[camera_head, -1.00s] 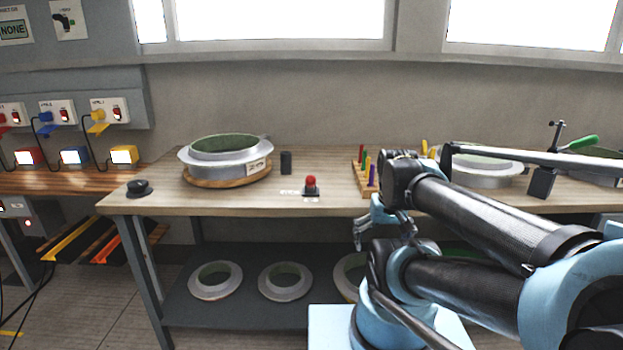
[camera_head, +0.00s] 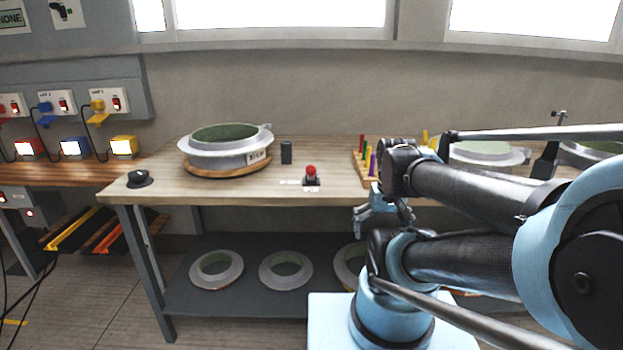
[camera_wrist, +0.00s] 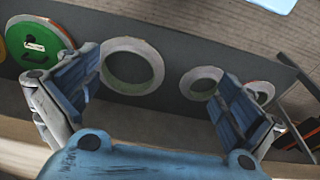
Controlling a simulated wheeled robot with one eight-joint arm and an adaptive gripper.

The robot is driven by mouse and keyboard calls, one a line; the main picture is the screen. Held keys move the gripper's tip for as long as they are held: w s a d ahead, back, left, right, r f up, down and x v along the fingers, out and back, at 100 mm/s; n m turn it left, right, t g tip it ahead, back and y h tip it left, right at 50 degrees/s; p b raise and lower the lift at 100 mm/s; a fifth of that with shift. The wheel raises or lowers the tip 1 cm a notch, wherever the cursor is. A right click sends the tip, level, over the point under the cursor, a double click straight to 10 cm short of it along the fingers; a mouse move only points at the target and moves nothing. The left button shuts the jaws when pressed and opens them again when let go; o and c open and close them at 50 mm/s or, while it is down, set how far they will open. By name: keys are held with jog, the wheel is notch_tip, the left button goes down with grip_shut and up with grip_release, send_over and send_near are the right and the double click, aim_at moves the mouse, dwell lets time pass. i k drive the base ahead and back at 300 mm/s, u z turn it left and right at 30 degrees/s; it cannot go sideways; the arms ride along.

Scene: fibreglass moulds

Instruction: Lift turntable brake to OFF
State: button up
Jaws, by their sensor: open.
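A small control with a red knob on a dark base (camera_head: 311,173) stands near the front edge of the workbench; it looks like the turntable brake, but its labels are too small to read. To its left, a round grey mould with a green inside (camera_head: 225,145) sits on a wooden turntable disc (camera_head: 228,171). My gripper (camera_head: 368,218) is right of the red knob and below the bench top's front edge, apart from it, partly hidden by my arm. In the wrist view my gripper (camera_wrist: 160,75) is open and empty, facing the lower shelf; the red knob is not in that view.
The bench top (camera_head: 240,192) is clear around the knob. A black box (camera_head: 286,152) stands behind it and a black round object (camera_head: 139,178) lies at the left corner. A rack with coloured pegs (camera_head: 362,168) is to the right. Ring moulds (camera_head: 216,270) lie on the lower shelf (camera_head: 250,306).

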aim_at(310, 169)
jog(key=u, duration=1.3)
jog(key=k, duration=1.8)
jog(key=z, duration=1.2)
jog(key=i, duration=1)
jog(key=u, duration=0.05)
